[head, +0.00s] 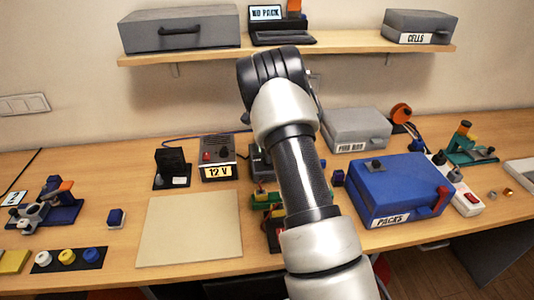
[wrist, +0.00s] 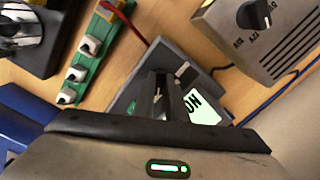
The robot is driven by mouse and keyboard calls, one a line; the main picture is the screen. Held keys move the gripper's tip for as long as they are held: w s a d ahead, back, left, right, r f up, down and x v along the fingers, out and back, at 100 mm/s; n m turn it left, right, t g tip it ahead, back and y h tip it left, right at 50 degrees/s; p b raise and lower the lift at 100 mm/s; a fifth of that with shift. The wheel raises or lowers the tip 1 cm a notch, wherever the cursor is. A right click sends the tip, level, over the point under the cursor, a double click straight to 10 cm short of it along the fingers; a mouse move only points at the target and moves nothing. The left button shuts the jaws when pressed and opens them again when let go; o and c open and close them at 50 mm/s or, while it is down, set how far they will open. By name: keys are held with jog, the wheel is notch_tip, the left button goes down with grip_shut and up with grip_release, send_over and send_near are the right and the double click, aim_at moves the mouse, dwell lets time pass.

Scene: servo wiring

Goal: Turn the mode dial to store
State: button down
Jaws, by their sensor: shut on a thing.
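In the wrist view my gripper (wrist: 166,96) is shut over a dark grey device (wrist: 128,100), its fingers closed on what looks like the mode dial. The dial is mostly hidden between the fingers, so its setting cannot be read. A pale label (wrist: 202,107) with upside-down letters, partly covered, shows beside the fingers. In the head view my arm hides the gripper and most of this device; only its left edge (head: 257,163) shows.
A 12 V supply (head: 218,158) stands left of the device; its black knob (wrist: 253,14) shows in the wrist view. A green strip with white blocks (wrist: 82,66) lies close by. A blue PACKS case (head: 400,188) stands right. The shelf screen (head: 266,13) reads NO PACK.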

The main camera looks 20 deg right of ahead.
jog(key=shift+r, duration=0.1)
jog(key=c, duration=1.8)
grip_release()
notch_tip(320, 180, up, 17)
jog(key=shift+r, duration=0.2)
